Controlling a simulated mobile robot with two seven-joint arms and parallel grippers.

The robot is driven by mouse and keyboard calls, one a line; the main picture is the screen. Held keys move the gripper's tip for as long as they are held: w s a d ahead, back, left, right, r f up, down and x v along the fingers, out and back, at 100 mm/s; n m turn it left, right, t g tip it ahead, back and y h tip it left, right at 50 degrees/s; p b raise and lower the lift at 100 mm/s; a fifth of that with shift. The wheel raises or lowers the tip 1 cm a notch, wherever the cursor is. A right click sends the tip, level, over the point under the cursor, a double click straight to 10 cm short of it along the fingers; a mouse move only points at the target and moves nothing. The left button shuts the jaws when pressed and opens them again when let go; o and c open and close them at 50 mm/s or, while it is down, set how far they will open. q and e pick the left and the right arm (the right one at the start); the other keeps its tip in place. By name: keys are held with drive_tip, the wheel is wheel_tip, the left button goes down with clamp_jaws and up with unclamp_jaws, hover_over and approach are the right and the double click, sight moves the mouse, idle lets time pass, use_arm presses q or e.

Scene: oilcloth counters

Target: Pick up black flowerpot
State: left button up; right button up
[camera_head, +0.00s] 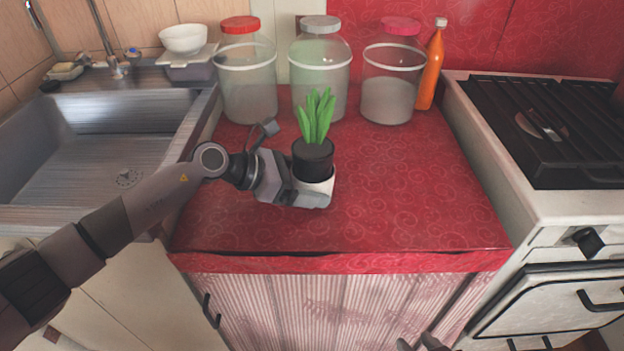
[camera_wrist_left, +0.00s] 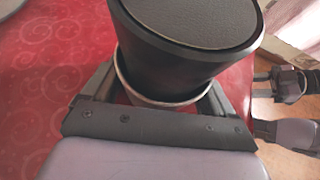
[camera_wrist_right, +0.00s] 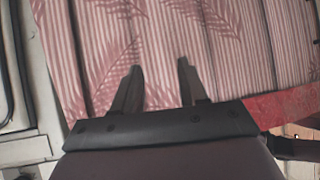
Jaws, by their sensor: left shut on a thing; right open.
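The black flowerpot (camera_head: 313,160) with a green leafy plant stands upright at the middle of the red counter. In the left wrist view the flowerpot (camera_wrist_left: 175,60) tapers down into a white-rimmed lower part (camera_wrist_left: 135,95). My left gripper (camera_head: 312,195) is shut on it low down, with a finger on each side of this white part. The fingertips are partly hidden by the pot. I cannot tell whether its base touches the counter. My right gripper (camera_wrist_right: 158,68) is open and empty, low in front of the striped curtain below the counter.
Three large jars stand behind the pot: red-lidded (camera_head: 247,75), grey-lidded (camera_head: 320,75) and pink-lidded (camera_head: 392,80). An orange bottle (camera_head: 432,70) stands beside them. A sink (camera_head: 100,150) is at left, a stove (camera_head: 545,130) at right. The counter (camera_head: 420,200) right of the pot is clear.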

idle(0.3)
drive_tip(key=o, duration=0.8)
drive_tip(key=w+a+r+n+y, duration=0.2)
drive_tip(key=w+a+r+n, duration=0.3)
drive_tip(key=a, duration=0.3)
drive_tip(key=shift+a+r+g, duration=0.25)
drive_tip(key=shift+r+g, duration=0.15)
drive_tip(key=shift+r, duration=0.45)
drive_tip(key=m+t, duration=0.3)
drive_tip(key=t, duration=0.1)
approach(321, 158)
drive_tip(key=shift+y, duration=0.3)
drive_tip(key=shift+x, duration=5.85)
